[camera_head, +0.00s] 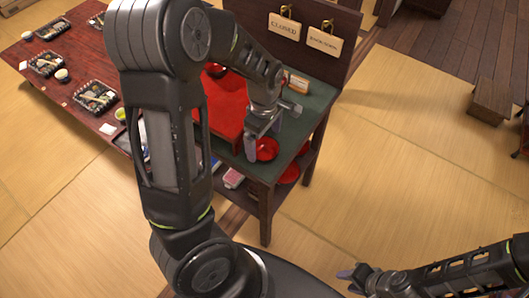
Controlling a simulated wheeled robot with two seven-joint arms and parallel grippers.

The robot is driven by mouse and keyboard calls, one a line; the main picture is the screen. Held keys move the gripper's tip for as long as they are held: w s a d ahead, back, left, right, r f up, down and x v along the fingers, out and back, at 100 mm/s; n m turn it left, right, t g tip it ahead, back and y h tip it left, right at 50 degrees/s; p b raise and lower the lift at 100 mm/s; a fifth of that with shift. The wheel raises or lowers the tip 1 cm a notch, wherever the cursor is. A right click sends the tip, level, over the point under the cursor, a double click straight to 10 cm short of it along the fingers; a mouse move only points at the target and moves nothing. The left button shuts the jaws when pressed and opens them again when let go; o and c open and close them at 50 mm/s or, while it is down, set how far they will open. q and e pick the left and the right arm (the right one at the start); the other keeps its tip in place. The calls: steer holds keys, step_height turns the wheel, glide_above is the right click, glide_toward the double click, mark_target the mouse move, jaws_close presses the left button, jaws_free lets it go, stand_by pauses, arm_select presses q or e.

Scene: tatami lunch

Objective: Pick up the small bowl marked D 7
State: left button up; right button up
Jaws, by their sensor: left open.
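A small red bowl (268,149) sits near the front right edge of the dark green top of a small stand (312,101). No D 7 marking is legible on it. My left gripper (260,139) is open and points down right at this bowl; one finger shows at its left side. I cannot tell whether the fingers touch the bowl or straddle its rim. My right gripper (350,277) is low at the bottom right, far from the stand, and its finger gap cannot be made out.
A red tray (226,106) lies on the stand, partly behind my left arm. More red dishes (289,174) are on the lower shelf. Hanging signs (284,27) are on the back board. A long reddish table (70,75) with food trays stands left.

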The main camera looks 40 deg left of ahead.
mark_target(264, 154)
arm_select(q)
step_height(264, 154, down, 5)
steer(key=shift+w+f+p, duration=0.1)
steer(key=shift+p, duration=0.25)
steer(key=shift+c, duration=0.2)
stand_by(0.4)
steer(key=c, duration=1.4)
